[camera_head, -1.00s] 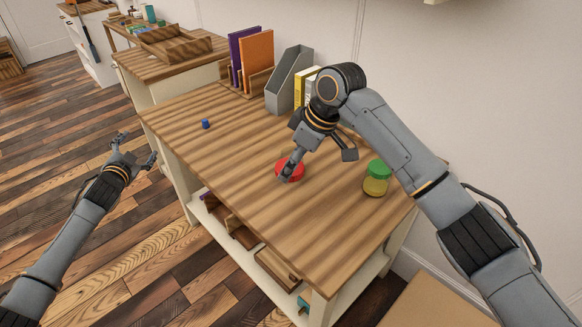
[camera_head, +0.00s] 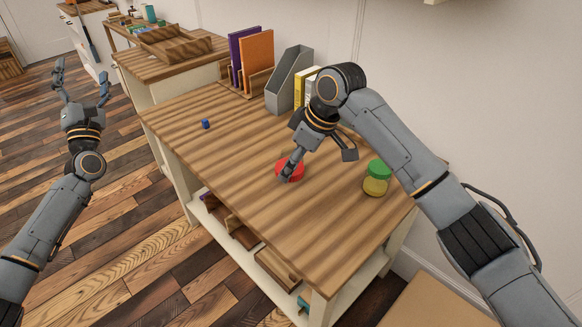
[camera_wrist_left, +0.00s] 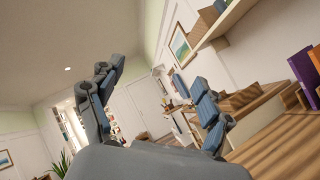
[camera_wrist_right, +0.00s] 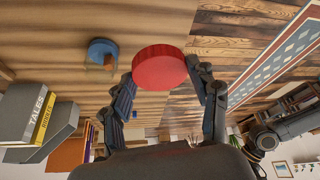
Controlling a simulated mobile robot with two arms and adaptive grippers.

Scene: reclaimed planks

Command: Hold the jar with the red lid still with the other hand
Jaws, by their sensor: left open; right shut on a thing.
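The jar with the red lid (camera_head: 290,171) stands on the wooden worktop, near its middle. Mostly its red lid shows; the fingers cover part of it, and the jar's body is hidden. My right gripper (camera_head: 288,174) reaches down from the right and is shut on it. In the right wrist view the red lid (camera_wrist_right: 160,67) sits between the two fingers (camera_wrist_right: 169,88). My left gripper (camera_head: 82,88) is open and empty, raised left of the worktop over the floor. Its spread fingers also show in the left wrist view (camera_wrist_left: 152,105), with nothing between them.
A green-lidded jar (camera_head: 376,178) stands right of the red lid. A small blue object (camera_head: 206,124) lies at the left. A grey file holder (camera_head: 288,80) and upright folders (camera_head: 256,60) line the back. The worktop's front left is clear.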

